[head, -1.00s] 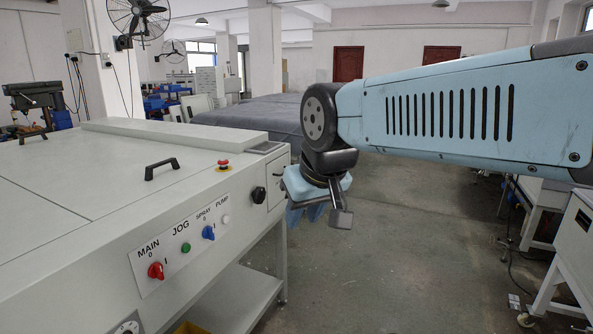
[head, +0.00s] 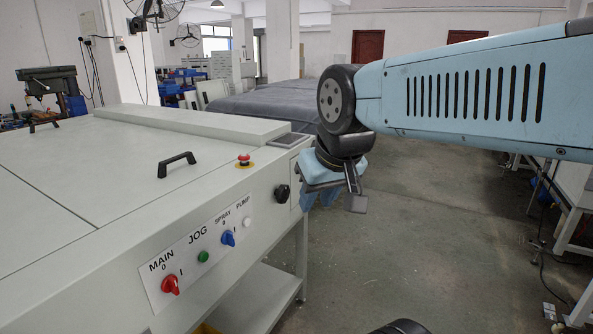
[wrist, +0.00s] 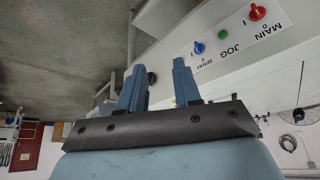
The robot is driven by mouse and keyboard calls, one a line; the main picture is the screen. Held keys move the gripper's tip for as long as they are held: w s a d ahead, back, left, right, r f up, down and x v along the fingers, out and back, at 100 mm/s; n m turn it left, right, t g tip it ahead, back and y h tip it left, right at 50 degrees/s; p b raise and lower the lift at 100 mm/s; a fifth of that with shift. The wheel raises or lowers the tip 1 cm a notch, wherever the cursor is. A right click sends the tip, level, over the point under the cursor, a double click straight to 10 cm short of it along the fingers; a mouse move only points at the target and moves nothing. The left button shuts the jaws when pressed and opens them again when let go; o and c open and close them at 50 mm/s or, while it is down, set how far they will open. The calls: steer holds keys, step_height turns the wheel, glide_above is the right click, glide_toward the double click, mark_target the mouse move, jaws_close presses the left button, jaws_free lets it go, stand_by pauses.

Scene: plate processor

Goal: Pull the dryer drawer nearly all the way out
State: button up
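The plate processor (head: 110,205) is a long pale grey machine on the left in the head view. I cannot make out a dryer drawer for certain. A small panel with a seam (head: 296,187) shows at the machine's right end, beside a black knob (head: 282,193), partly behind my gripper. My gripper (head: 318,198) points down with blue fingers, just right of that end. In the wrist view its two fingers (wrist: 158,64) stand apart with nothing between them. I cannot tell whether it touches the machine.
The front panel carries a red MAIN switch (head: 170,285), a green button (head: 203,256) and a blue switch (head: 228,238). A black handle (head: 177,165) and a red emergency stop (head: 244,160) are on top. A lower shelf (head: 265,298) juts below. Open floor (head: 420,240) lies right.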

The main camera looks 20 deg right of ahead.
steer(key=w+m+g+y, duration=0.2)
steer(key=w+y, duration=0.1)
steer(key=w, duration=1.4)
steer(key=w+d+f+m+y, duration=0.1)
steer(key=w+d+f+y, duration=0.2)
steer(key=w, duration=0.5)
steer(key=w+d+f+m+y, duration=0.1)
steer(key=w+d+f, duration=0.1)
steer(key=w+d, duration=0.45)
steer(key=w+d+f+m+t+y, duration=0.1)
steer(key=w+d+f+m+t, duration=0.15)
steer(key=w+d+f, duration=0.5)
steer(key=w+d+f+m+t+y, duration=0.1)
steer(key=w+d+f+m+t, duration=0.2)
steer(key=d, duration=0.7)
steer(key=w+d+f+m+t+y, duration=0.1)
steer(key=w+d+f+t, duration=0.2)
steer(key=w+d+f, duration=0.4)
steer(key=x, duration=0.4)
steer(key=r+x, duration=0.1)
steer(key=x, duration=0.3)
steer(key=r+x, duration=0.1)
steer(key=x, duration=0.3)
steer(key=shift+w+d, duration=0.15)
steer(key=shift+w, duration=0.15)
steer(key=shift+c, duration=0.3)
jaws_close()
